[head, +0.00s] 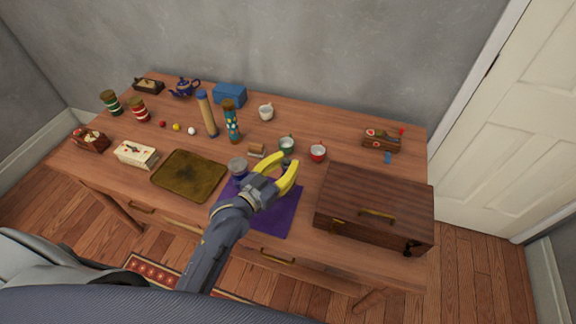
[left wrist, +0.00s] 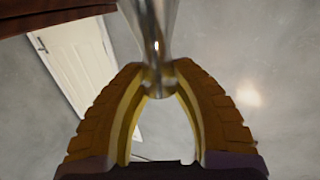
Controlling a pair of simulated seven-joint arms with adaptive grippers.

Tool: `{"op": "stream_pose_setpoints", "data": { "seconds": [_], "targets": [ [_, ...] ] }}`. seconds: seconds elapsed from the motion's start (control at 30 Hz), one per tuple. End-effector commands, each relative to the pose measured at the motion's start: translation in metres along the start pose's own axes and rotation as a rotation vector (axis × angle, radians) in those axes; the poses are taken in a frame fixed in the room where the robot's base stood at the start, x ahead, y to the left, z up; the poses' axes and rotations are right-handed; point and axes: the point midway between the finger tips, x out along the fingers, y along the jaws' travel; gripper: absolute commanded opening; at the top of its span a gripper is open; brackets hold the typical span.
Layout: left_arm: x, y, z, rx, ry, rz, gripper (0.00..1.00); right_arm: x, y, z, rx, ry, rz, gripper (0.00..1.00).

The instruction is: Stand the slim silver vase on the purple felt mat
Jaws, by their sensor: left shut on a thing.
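My left gripper (head: 283,164), with yellow fingers, reaches over the purple felt mat (head: 286,217) from the front. In the left wrist view the gripper (left wrist: 158,78) is shut on the slim silver vase (left wrist: 155,35), with the fingertips on its narrow part. The wider part of the vase runs out of the top of that view. In the head view I cannot clearly make out the vase at the fingers. Hand and arm hide part of the mat. Whether the vase touches the mat cannot be told. My right gripper is not in view.
A brown wooden case (head: 374,205) stands right of the mat, and a dull tray (head: 188,175) lies to its left. A lidded jar (head: 237,167) is close to the hand's left.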

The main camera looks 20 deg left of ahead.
Motion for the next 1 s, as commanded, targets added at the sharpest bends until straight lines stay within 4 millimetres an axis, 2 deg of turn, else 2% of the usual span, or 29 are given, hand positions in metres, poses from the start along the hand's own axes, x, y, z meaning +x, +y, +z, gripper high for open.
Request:
{"op": "stream_pose_setpoints", "data": {
  "seconds": [0.13,0.6,0.63,0.7,0.8,1.0],
  "targets": [
    [0.000,-0.001,0.010,0.000,0.001,-0.003,0.00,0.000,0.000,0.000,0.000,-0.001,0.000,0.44],
    [0.000,-0.001,0.014,0.000,0.002,-0.004,0.00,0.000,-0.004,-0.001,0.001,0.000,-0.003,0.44],
    [0.000,-0.001,0.015,0.000,0.000,-0.004,0.28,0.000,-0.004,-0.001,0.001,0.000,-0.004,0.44],
    [0.000,-0.001,0.015,0.000,0.001,-0.004,0.36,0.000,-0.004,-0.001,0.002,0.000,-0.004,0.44],
    [0.000,-0.001,0.015,0.000,0.001,-0.004,0.47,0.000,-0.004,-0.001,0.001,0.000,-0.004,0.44],
    [0.000,-0.001,0.015,0.000,0.001,-0.004,0.49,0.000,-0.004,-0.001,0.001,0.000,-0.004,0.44]
  ]
}}
